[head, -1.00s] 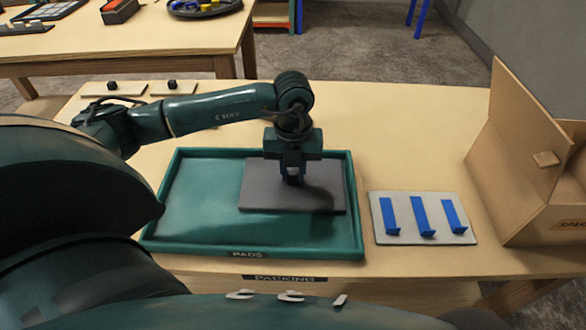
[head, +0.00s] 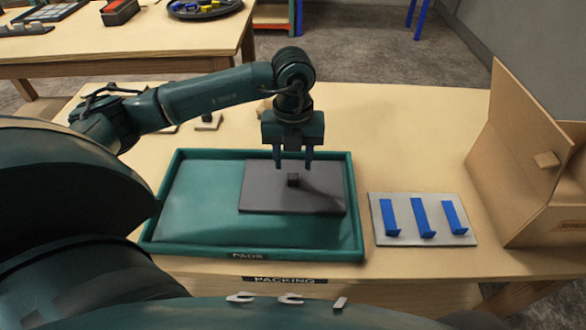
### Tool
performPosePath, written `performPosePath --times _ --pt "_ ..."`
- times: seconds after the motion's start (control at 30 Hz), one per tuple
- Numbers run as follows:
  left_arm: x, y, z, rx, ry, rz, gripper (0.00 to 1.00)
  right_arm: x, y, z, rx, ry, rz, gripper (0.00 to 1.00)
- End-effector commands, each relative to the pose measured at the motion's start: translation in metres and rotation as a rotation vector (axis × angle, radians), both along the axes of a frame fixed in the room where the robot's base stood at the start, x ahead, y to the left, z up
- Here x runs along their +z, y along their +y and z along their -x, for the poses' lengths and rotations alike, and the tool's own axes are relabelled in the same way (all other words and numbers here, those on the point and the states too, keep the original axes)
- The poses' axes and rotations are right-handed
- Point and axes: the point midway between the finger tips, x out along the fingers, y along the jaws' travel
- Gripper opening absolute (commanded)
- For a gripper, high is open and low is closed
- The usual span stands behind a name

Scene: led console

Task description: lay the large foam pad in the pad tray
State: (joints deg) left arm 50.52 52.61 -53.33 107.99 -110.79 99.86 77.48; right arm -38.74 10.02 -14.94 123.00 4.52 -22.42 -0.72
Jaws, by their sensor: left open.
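The large foam pad (head: 262,196) is a dark grey rectangle with a small black knob (head: 293,180) on top. It lies in the right part of the green pad tray (head: 354,205), which has a raised rim and a label reading PADS. The pad looks flat, with its right edge close to the tray's right wall. My left gripper (head: 293,163) is open and empty above the knob, its two fingers pointing down and apart from it. My right gripper is not in view.
A light board (head: 382,238) with several blue strips lies right of the tray. An open cardboard box (head: 521,165) stands at the table's right end. Smaller pieces with black knobs (head: 207,118) lie behind my left arm. Another table (head: 120,50) stands at the back left.

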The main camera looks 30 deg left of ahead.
Motion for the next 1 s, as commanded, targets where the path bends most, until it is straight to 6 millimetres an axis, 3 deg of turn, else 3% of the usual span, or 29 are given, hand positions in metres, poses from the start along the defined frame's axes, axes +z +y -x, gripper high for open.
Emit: performPosePath --times 0.2,0.4,1.0 --pt "0.048 0.0 -0.001 -0.001 -0.004 0.0 0.44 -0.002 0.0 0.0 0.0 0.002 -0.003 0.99" --pt "0.072 0.0 0.0 0.001 -0.001 -0.001 0.44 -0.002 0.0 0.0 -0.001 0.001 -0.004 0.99" --pt "0.077 0.0 0.0 0.0 0.001 0.0 0.44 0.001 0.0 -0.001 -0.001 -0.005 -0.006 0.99"
